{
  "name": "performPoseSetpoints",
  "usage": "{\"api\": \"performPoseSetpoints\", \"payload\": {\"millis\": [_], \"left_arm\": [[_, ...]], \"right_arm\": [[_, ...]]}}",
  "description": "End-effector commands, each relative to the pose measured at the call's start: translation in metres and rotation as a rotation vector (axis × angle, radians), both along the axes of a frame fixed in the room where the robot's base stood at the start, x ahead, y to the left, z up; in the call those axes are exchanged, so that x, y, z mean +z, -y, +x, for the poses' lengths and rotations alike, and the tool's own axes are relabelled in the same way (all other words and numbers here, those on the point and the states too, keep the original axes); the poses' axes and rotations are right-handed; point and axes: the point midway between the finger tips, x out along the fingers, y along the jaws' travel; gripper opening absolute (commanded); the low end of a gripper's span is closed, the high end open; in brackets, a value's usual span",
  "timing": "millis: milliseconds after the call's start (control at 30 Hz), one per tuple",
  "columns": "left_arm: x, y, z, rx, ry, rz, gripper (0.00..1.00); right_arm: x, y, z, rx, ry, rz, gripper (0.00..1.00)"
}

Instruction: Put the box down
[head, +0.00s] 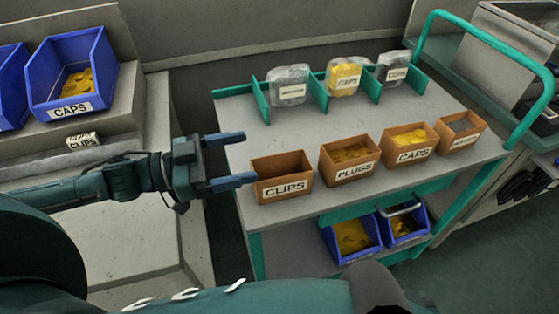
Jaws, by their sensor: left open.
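A brown box labelled CLIPS (284,187) stands upright at the left end of the front row on the cart's top (228,124). It looks empty inside. My left gripper (243,160) is open, its two blue-grey fingers pointing right. The fingertips are just left of the CLIPS box, the lower one near its left edge; I cannot tell whether it touches. Brown boxes labelled PLUGS (352,172) and CAPS (412,155), with yellow parts inside, and a box with grey contents (460,141) stand to the right. My right gripper is not in view.
Clear bags (289,92) stand between green dividers at the cart's back. Blue bins (352,255) sit on its lower shelf. A blue CAPS bin (71,111) stands on the left shelf. A green rail (478,29) rises at the cart's right end.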

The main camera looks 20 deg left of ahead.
Motion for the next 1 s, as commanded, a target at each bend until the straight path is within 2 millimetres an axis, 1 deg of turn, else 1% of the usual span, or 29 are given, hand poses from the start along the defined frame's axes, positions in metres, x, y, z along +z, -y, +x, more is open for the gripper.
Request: {"api": "performPoseSetpoints", "payload": {"millis": [33, 200, 300, 367, 400, 500, 667, 900, 1000], "left_arm": [[-0.012, 0.000, 0.000, 0.002, -0.004, -0.003, 0.80], [-0.049, 0.000, 0.001, 0.004, -0.004, -0.003, 0.80], [-0.069, 0.000, 0.001, 0.003, -0.001, -0.003, 0.80], [-0.078, 0.000, 0.001, 0.002, -0.002, -0.004, 0.80], [-0.072, 0.006, 0.004, 0.000, 0.003, -0.004, 0.80], [-0.073, 0.012, 0.008, 0.000, 0.000, -0.004, 0.80], [-0.072, 0.021, 0.013, -0.001, 0.002, -0.003, 0.80], [-0.071, 0.052, 0.033, 0.000, 0.002, -0.005, 0.80], [-0.072, 0.061, 0.038, 0.000, -0.001, -0.003, 0.80]], "right_arm": [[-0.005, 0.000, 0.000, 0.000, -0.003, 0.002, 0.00], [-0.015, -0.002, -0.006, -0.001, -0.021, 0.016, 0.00], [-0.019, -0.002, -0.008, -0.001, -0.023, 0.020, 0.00], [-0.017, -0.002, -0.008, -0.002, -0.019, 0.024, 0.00], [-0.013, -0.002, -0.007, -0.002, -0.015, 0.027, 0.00], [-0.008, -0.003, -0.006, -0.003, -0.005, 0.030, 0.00], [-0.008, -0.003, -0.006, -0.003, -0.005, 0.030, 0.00], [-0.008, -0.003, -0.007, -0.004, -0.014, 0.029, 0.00], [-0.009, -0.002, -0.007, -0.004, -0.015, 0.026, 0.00]]}}
